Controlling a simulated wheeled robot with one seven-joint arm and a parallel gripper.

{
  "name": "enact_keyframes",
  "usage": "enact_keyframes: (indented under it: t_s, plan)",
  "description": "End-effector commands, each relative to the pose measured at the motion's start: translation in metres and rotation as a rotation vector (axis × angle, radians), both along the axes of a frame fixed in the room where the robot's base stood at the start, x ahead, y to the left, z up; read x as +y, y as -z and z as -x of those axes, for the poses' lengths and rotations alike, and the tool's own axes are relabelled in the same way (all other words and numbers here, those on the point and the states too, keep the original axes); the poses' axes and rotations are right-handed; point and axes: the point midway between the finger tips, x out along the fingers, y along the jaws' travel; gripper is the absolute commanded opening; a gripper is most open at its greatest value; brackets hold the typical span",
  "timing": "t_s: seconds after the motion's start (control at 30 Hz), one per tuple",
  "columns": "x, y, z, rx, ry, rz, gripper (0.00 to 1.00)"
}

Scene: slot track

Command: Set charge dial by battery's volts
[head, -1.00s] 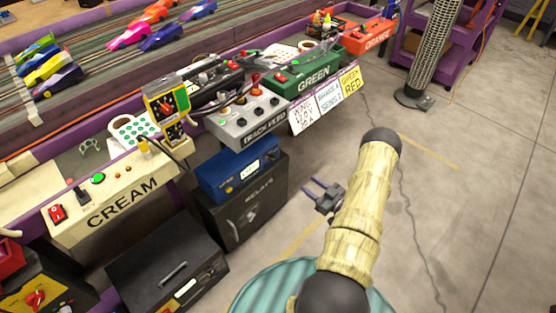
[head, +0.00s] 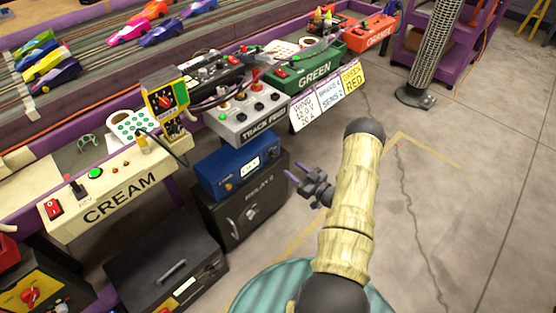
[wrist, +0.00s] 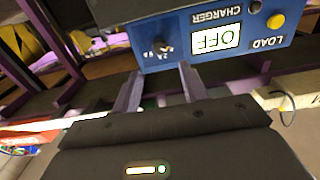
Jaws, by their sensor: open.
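The blue charger (head: 237,168) sits on a dark box below the track feed unit. In the wrist view the charger (wrist: 285,38) appears upside down, with a display (wrist: 215,38) reading OFF, a yellow LOAD button (wrist: 276,20) and a small dark dial (wrist: 163,44) with small marks beside it. My gripper (head: 288,171) is open and empty, to the right of the charger in the head view. In the wrist view my gripper's two fingers (wrist: 158,84) point at the charger's face, one to each side below the dial, apparently short of it. I cannot pick out a battery for certain.
A dark relay box (head: 245,212) stands under the charger. Above are the grey track feed unit (head: 245,118) and white cards, one (head: 307,112) seeming to read WING 12.0 V 20 A. The cream console (head: 120,190) is at left. Open floor (head: 450,220) lies right.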

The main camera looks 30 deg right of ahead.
Motion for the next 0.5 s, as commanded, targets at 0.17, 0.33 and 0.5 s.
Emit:
enact_keyframes:
  t_s: [0.17, 0.33, 0.5]
  plan:
    - [0.012, 0.001, -0.031, -0.004, -0.002, 0.001, 0.43]
    - [0.022, 0.002, -0.059, -0.003, -0.003, 0.001, 0.43]
    - [0.029, 0.001, -0.078, -0.001, -0.002, 0.001, 0.43]
